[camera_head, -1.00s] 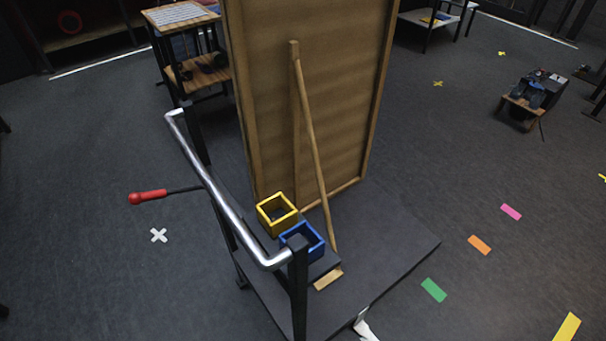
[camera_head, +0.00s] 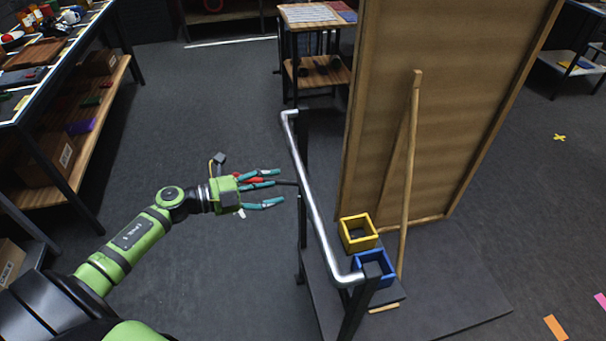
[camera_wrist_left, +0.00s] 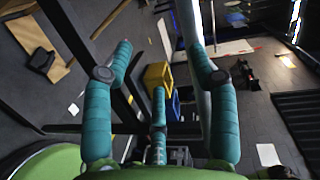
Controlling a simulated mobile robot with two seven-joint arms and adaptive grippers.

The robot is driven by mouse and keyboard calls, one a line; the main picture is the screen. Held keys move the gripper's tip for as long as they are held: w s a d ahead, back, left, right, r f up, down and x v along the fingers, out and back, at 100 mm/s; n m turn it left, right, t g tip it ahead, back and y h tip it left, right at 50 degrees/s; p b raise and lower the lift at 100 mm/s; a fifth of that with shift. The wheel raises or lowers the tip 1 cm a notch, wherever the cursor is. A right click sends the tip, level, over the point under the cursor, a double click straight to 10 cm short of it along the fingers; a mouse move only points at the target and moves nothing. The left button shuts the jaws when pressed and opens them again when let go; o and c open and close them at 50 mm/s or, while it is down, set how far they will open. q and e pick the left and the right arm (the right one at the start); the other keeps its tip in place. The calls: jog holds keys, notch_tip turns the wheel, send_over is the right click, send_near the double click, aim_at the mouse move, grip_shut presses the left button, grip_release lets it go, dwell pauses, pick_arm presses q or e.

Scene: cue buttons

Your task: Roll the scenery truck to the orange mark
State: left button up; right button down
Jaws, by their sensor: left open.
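The scenery truck is a dark flat platform (camera_head: 450,310) carrying a tall brown wooden panel (camera_head: 440,120) with a diagonal wooden brace. A silver push bar (camera_head: 316,205) runs along its near left side. A lever with a red grip (camera_head: 248,180) sticks out leftward from that side. My left gripper (camera_head: 270,187) is open at the lever, with its teal fingers around or just above the red grip, which they partly hide. Contact cannot be told. In the wrist view the open fingers (camera_wrist_left: 160,85) are spread. The orange mark (camera_head: 555,327) lies on the floor at the lower right.
A yellow bin (camera_head: 358,233) and a blue bin (camera_head: 373,266) sit on the truck. A pink mark (camera_head: 602,300) lies right of the orange one. A loaded workbench (camera_head: 60,65) stands at left, a small shelf table (camera_head: 315,70) behind. Floor between bench and truck is clear.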

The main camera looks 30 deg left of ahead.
aim_at(303, 181)
pick_arm(q)
jog(key=w+d+m, duration=0.1)
jog(key=d, duration=0.1)
jog(key=w+d+r+m+g+p, duration=0.1)
jog(key=d, duration=0.2)
jog(key=w+d+r+m+g+h+p, duration=0.1)
jog(key=d, duration=0.1)
jog(key=shift+w+d+r, duration=0.1)
jog(key=shift+d+r, duration=0.05)
jog(key=shift+r, duration=0.05)
grip_shut()
